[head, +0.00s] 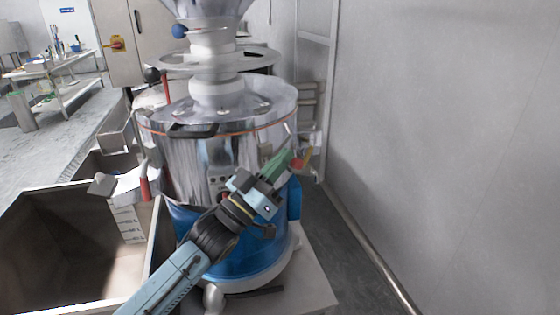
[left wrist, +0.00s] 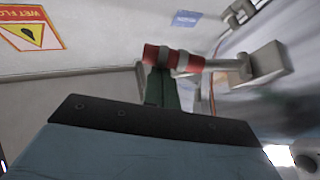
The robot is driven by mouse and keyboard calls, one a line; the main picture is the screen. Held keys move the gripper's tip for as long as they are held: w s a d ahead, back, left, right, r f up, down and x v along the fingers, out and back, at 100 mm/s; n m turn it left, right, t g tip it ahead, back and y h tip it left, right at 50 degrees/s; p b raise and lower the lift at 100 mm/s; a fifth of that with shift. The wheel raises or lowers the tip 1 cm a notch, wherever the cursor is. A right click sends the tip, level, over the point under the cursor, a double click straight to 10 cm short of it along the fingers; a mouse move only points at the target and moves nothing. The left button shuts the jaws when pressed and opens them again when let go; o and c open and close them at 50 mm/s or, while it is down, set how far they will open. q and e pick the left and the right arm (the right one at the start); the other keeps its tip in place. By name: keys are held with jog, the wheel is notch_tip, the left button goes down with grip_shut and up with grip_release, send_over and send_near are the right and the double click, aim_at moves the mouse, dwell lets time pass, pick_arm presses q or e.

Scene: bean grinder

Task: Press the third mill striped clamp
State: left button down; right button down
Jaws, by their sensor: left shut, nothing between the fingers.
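The mill is a shiny steel drum (head: 190,155) on a blue base (head: 235,255). A clamp with a red handle (head: 297,163) sits on the drum's right side. In the left wrist view the clamp's red handle (left wrist: 158,55) has grey bands and joins a metal rod and block. My left gripper (head: 277,163), with green fingers, is shut and empty, with its tips at this clamp. In the left wrist view the green fingers (left wrist: 161,88) reach up to the handle and overlap it; I cannot tell whether they touch. My right gripper is out of view.
Another red clamp handle (head: 144,188) hangs on the drum's left side. An open metal bin (head: 60,245) stands at the left front. A grey wall (head: 440,130) bounds the right, with a narrow strip of floor beside the mill. The left wrist view shows a yellow warning sign (left wrist: 30,36).

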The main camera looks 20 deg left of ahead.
pick_arm(q)
jog(key=shift+s+d+f+m+g+h, duration=0.1)
jog(key=shift+f+m+g+h, duration=0.25)
jog(key=shift+m+h, duration=0.25)
notch_tip(320, 180, down, 7)
jog(key=m+g+h+b, duration=0.5)
jog(key=m+g, duration=0.3)
jog(key=m, duration=0.7)
jog(key=shift+h, duration=0.3)
jog(key=shift+r, duration=0.1)
